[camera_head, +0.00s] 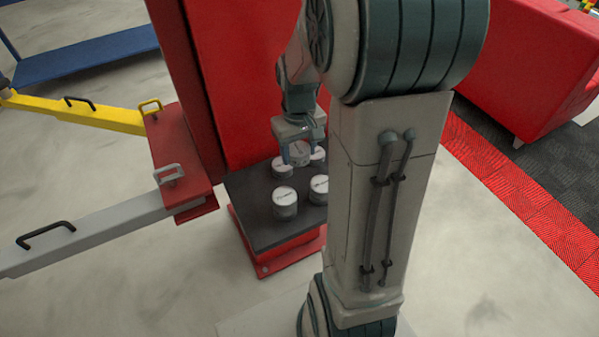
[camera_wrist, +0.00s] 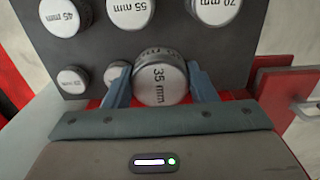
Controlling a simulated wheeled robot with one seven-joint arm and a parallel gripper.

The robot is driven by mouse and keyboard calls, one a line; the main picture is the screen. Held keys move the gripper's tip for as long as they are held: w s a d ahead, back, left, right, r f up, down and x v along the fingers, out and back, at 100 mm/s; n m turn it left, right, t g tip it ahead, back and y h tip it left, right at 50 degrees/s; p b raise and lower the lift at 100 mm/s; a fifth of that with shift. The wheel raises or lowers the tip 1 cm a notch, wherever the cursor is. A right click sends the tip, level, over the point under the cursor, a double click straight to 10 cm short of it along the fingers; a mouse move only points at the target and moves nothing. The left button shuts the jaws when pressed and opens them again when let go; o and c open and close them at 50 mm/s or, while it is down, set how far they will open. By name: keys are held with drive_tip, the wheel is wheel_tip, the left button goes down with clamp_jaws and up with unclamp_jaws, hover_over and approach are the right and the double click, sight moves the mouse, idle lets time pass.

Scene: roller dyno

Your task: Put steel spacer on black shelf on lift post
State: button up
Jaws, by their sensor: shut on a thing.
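My gripper (camera_head: 301,158) is shut on a white-topped steel spacer (camera_wrist: 160,86) labelled 35 mm. In the wrist view its two blue-grey fingers press on either side of that spacer. In the head view the held spacer (camera_head: 299,152) is over the back part of the black shelf (camera_head: 248,212) on the red lift post (camera_head: 236,60). I cannot tell whether its underside touches the shelf. The shelf also shows in the wrist view (camera_wrist: 190,45).
Several other spacers stand on the shelf, including one marked 45 mm (camera_wrist: 60,16), one 55 mm (camera_wrist: 130,12) and one 70 mm (camera_wrist: 213,10). Two smaller ones are near the left finger (camera_wrist: 73,81). Yellow (camera_head: 85,115) and grey (camera_head: 90,228) lift arms extend left.

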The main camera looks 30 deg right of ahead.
sight(300, 185)
wheel_tip(300, 185, down, 10)
drive_tip(key=shift+s+d+r+b, duration=0.1)
drive_tip(key=shift+s+r+b, duration=0.1)
drive_tip(key=shift+b, duration=0.35)
drive_tip(key=shift+w+f, duration=0.1)
drive_tip(key=shift+f, duration=0.15)
drive_tip(key=o, duration=1.1)
drive_tip(key=shift+o, duration=0.2)
drive_tip(key=shift+r, duration=0.2)
